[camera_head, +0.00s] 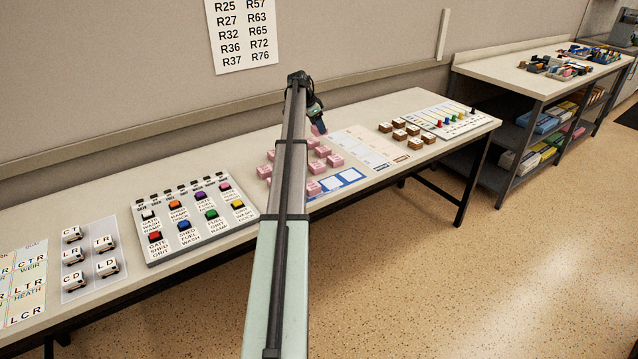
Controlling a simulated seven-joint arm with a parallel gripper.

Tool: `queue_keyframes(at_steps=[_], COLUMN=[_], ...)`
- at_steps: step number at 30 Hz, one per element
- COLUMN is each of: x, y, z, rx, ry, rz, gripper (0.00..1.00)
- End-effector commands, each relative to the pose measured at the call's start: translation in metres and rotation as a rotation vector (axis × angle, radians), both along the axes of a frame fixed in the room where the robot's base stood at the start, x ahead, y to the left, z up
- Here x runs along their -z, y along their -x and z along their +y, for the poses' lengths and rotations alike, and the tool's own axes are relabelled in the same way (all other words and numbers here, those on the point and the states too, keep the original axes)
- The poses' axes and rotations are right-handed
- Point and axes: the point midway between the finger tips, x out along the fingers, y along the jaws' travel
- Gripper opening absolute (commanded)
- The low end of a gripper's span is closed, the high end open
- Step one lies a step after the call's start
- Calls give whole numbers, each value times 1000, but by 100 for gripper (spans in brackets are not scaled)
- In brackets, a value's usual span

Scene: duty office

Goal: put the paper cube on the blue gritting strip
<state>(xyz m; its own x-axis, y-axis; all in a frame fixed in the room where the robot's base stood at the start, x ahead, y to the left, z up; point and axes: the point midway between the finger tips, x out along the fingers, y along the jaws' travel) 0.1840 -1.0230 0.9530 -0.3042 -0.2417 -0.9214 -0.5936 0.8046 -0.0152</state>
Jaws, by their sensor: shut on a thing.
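My gripper (319,120) hangs over the far half of the long table, at the end of my arm. It is shut on a pink cube (317,130), small in this view and partly hidden by the jaws. Several more pink cubes with small dark labels stand below it, such as one pink cube (335,160); their labels are too small to read. A strip with blue and white fields (349,176) lies in front of these cubes, partly hidden by my arm. It appears to be the blue gritting strip. I cannot tell which cube is the paper cube by its label.
A pale sheet (385,149) and several brown blocks (400,134) lie right of the pink cubes. A board with coloured pegs (450,122) stands at the far right end. A button panel (190,244) and white labelled blocks (106,267) are left of my arm.

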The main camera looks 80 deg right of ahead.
Motion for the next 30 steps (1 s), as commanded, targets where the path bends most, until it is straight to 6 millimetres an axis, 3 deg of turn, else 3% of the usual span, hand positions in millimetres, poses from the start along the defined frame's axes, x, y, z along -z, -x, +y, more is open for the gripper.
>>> queue_keyframes(at_steps=[1, 6, 12, 15, 18, 24, 30], x=[0, 0, 5, 8, 9, 12, 36], y=[20, 65, 80, 81, 81, 79, 79], z=[25, 87, 149, 168, 176, 172, 172], rx=[16, 42, 0, -35, -76, -146, -152], ry=[3, 15, 14, 10, 2, -14, -16], rz=[-3, -13, -18, -15, -11, 3, 5], gripper=[24, 24, 24, 24, 24, 24, 24])
